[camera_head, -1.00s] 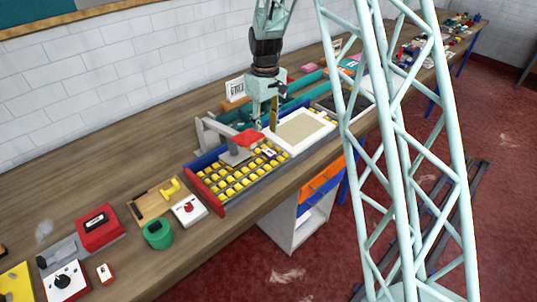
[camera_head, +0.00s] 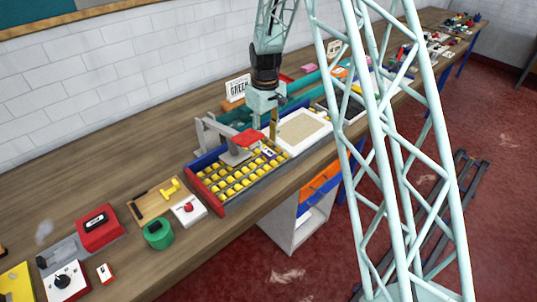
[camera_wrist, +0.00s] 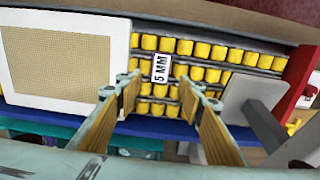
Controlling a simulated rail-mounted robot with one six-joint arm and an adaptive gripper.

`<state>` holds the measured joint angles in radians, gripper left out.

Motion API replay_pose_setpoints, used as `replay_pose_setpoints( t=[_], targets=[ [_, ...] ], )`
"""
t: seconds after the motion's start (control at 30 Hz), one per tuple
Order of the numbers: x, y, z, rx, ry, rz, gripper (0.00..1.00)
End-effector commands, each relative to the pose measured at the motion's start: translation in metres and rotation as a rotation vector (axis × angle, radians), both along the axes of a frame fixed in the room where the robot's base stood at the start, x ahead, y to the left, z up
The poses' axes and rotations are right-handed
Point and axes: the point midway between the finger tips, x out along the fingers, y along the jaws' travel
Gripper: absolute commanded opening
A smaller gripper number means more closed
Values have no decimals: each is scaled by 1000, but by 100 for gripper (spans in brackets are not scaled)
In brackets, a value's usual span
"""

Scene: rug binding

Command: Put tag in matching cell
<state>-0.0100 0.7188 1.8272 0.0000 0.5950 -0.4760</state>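A small white tag (camera_wrist: 161,69) printed "5 MM" lies on the rows of yellow pieces in the blue and red divided tray (camera_wrist: 301,68). In the head view the tag (camera_head: 268,153) shows near the tray's right end. My gripper (camera_wrist: 159,88) is open, with its two tan fingers apart. In the wrist view the tag appears between and just beyond the fingertips, and no contact shows. In the head view my gripper (camera_head: 273,135) is above the tray's right end. The cells under the tag are partly hidden.
A white-framed tan panel (camera_head: 303,129) adjoins the tray's right side. A grey stand with a red top (camera_head: 249,137) rises over the tray, close to my gripper. A green round container (camera_head: 158,234) and a red box (camera_head: 98,227) are at left.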

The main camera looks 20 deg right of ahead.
Motion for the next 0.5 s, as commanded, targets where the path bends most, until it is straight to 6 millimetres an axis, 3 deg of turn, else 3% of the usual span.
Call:
replay_pose_setpoints(
  t=[0.5],
  targets=[
    [0, 0, -43, 1, 0, 0, 35]
  ],
)
